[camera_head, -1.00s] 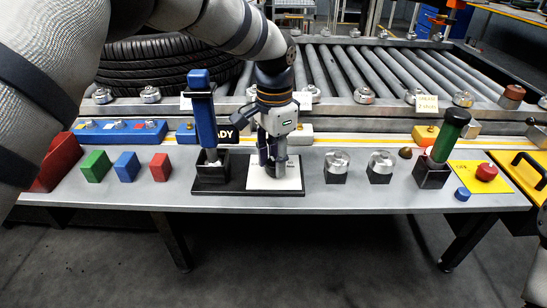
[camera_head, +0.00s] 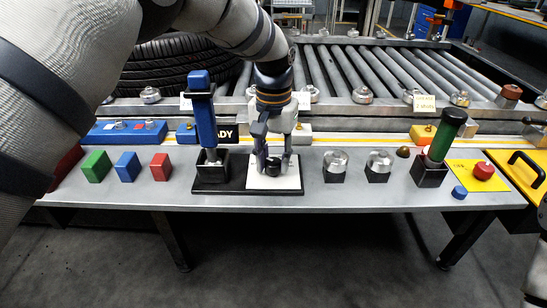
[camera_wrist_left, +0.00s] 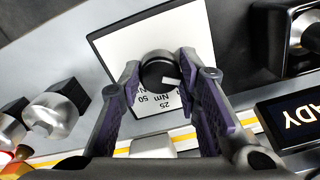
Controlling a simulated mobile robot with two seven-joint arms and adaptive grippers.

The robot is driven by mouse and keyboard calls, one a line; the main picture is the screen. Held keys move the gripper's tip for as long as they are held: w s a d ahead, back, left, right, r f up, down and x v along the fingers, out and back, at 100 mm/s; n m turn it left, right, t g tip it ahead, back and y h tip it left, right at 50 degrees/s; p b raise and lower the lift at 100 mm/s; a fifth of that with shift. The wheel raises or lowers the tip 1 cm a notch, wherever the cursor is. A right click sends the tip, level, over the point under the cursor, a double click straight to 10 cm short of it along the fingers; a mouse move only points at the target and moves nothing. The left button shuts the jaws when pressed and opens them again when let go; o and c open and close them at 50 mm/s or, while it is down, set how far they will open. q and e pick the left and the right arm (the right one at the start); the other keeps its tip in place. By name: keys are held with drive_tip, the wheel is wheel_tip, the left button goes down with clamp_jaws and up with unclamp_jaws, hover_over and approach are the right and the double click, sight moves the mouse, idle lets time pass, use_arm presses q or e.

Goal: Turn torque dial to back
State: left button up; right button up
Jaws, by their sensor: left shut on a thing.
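The torque dial is a black round knob (camera_head: 272,168) on a white plate (camera_head: 290,182) in front of the conveyor. My left gripper (camera_head: 273,167) points down over the plate, one finger on each side of the knob. In the left wrist view its fingers (camera_wrist_left: 158,82) are shut on the knob's sides. My right gripper is not in view.
A blue-handled lever (camera_head: 205,120) stands close left of the plate. Two silver knobs (camera_head: 335,165) (camera_head: 379,165), a green-handled lever (camera_head: 440,140) and a red button (camera_head: 483,172) are to the right. Green, blue and red blocks (camera_head: 96,166) (camera_head: 127,166) (camera_head: 160,167) lie left.

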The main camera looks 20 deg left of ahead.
sight(273, 161)
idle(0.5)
use_arm(q)
drive_tip(key=o, duration=1.1)
drive_tip(key=shift+o, duration=0.2)
wheel_tip(273, 161, up, 12)
drive_tip(key=shift+f, duration=0.1)
